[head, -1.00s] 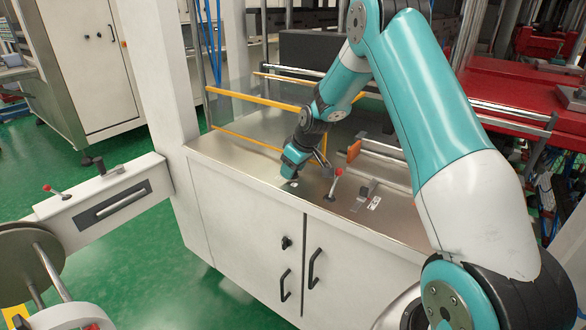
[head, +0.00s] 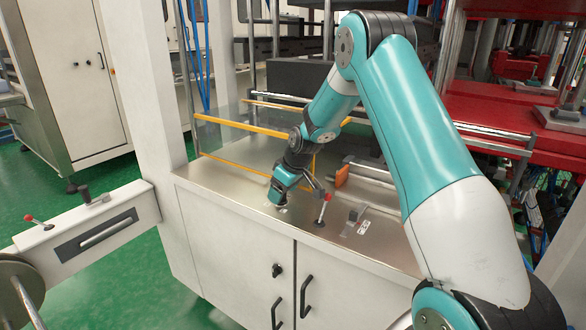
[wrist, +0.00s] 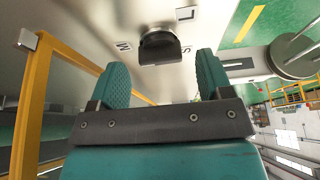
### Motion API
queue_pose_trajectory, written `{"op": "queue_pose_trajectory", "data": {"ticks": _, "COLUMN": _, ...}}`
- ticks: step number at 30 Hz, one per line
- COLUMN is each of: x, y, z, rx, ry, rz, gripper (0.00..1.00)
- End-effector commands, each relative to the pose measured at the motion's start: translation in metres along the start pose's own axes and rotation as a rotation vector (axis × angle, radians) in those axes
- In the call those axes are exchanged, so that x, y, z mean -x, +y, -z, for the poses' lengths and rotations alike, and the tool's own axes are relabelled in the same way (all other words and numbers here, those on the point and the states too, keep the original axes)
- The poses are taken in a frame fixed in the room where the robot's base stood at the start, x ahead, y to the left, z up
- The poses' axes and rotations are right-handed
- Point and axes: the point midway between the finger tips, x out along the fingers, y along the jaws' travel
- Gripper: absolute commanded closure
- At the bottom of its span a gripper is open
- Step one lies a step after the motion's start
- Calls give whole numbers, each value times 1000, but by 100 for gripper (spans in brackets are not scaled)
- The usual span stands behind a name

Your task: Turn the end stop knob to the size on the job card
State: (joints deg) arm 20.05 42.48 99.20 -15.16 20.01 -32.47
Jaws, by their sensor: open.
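The dark knob (wrist: 160,45) is at the upper middle of the wrist view, on the steel top. Plates marked L (wrist: 187,14) and M (wrist: 123,46) sit beside it; a third mark is mostly hidden by the right finger. I cannot tell which mark the knob points to. My gripper (wrist: 160,72) is open, its green fingers either side of the knob's near edge and apart from it. In the head view my gripper (head: 277,194) is low over the steel top and hides the knob. No job card can be read.
A red-tipped lever (head: 325,199) stands just right of my gripper, and an orange block (head: 342,175) beyond it. A small bracket (head: 354,215) with a white label is further right. An orange-framed clear guard (head: 235,127) stands behind the gripper.

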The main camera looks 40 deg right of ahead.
Motion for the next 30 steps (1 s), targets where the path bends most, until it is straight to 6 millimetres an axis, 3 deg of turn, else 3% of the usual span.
{"op": "queue_pose_trajectory", "data": {"ticks": 12, "x": 103, "y": 1, "z": 0, "rx": 0, "ry": 4, "rz": -4, "gripper": 28}}
{"op": "queue_pose_trajectory", "data": {"ticks": 18, "x": 141, "y": 1, "z": 0, "rx": 0, "ry": 2, "rz": -2, "gripper": 28}}
{"op": "queue_pose_trajectory", "data": {"ticks": 24, "x": 158, "y": 0, "z": -1, "rx": -1, "ry": -1, "rz": 0, "gripper": 28}}
{"op": "queue_pose_trajectory", "data": {"ticks": 30, "x": 160, "y": 0, "z": 0, "rx": 0, "ry": -1, "rz": 0, "gripper": 28}}
